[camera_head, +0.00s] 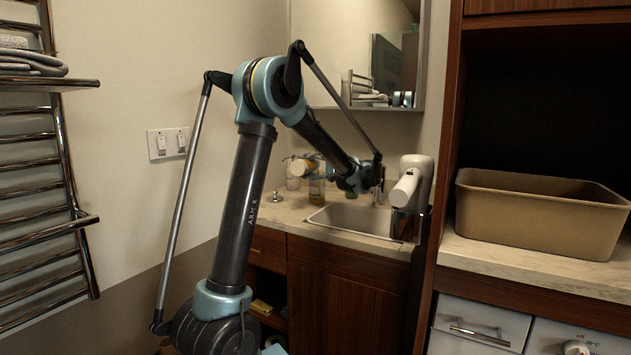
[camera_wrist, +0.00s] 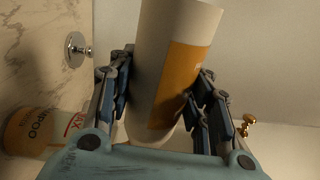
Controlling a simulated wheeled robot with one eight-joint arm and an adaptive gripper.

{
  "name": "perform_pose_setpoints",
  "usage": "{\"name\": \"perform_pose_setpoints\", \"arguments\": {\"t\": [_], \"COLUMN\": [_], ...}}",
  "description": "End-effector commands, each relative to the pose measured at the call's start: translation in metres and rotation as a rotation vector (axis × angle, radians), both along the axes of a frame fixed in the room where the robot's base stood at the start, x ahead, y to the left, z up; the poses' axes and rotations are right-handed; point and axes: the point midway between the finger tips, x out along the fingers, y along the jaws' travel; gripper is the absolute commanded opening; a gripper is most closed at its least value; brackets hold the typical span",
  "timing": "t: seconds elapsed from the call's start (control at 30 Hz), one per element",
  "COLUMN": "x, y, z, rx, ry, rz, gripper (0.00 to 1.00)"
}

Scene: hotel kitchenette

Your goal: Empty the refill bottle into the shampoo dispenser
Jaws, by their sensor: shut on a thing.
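My gripper (camera_wrist: 165,95) is shut on the refill bottle (camera_wrist: 160,68), a white bottle with an orange label. The bottle's top end runs out of the wrist view. In the head view the refill bottle (camera_head: 303,168) is small and tilted, held above the counter left of the sink, close to the dispenser's top. The shampoo dispenser (camera_head: 316,191) is an amber bottle with a pale label, standing on the counter. It also shows at the lower left of the wrist view (camera_wrist: 38,131), partly cut off. Its opening is hidden, and I cannot see any liquid flowing.
A metal disc with a knob (camera_head: 275,197) lies on the counter at the left. A pale cup (camera_head: 292,183) stands behind. A tan bin (camera_head: 540,218) sits on the right-hand shelf.

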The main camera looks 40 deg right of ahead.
Motion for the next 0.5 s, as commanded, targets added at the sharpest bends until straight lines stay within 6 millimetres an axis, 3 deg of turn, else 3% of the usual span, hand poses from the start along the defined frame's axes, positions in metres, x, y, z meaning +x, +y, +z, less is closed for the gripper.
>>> {"name": "perform_pose_setpoints", "arguments": {"t": [0.5], "x": [0.0005], "y": [-0.0007], "z": [-0.0003], "rx": [0.035], "ry": [0.018], "rz": [0.0], "gripper": [0.17]}}
